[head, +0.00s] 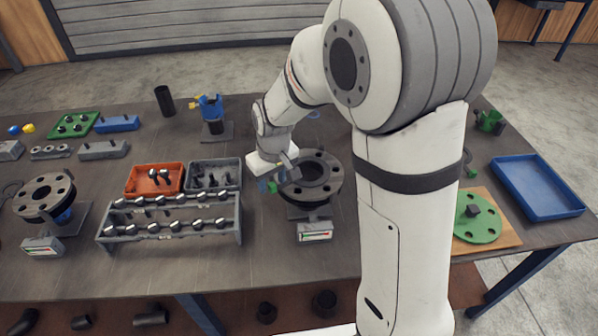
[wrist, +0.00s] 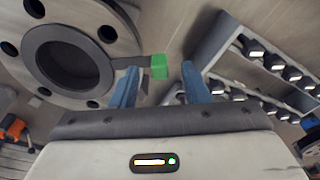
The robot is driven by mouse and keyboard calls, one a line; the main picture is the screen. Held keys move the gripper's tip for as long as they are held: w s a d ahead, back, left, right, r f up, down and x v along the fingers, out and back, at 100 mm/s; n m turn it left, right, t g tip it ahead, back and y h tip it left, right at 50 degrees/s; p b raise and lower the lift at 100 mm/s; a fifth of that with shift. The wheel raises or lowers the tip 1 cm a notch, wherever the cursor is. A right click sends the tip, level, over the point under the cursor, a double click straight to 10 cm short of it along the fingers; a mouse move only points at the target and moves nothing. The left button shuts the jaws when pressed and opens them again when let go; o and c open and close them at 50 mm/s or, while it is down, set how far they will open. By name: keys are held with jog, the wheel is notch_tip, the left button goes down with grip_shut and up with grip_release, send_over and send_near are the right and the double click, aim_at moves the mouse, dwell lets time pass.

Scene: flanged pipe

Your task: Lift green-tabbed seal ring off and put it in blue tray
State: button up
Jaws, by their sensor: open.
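The flanged pipe (head: 326,190) stands upright on the table, with a dark bore and bolt holes in its top face; it fills the upper left of the wrist view (wrist: 118,22). The seal ring (wrist: 108,82) shows as a dark ring around the bore. Its green tab (wrist: 159,67) sticks out past the flange edge on a dark strip. My gripper (wrist: 160,80) is open, with its blue fingers on either side of the tab, apart from it. In the head view my gripper (head: 272,186) is at the flange's left edge. The blue tray (head: 505,169) is empty at the far right.
A bolt rack (head: 170,238) stands left of the flange, with an orange bin (head: 130,187) and a grey bin (head: 214,163) behind it. Another flanged pipe (head: 45,190) is at far left. A green disc (head: 480,229) on a board lies before the tray.

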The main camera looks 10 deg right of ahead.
jog(key=shift+f, duration=0.35)
jog(key=shift+c, duration=0.3)
grip_shut()
notch_tip(320, 180, up, 10)
jog(key=b, duration=0.1)
dwell(0.4)
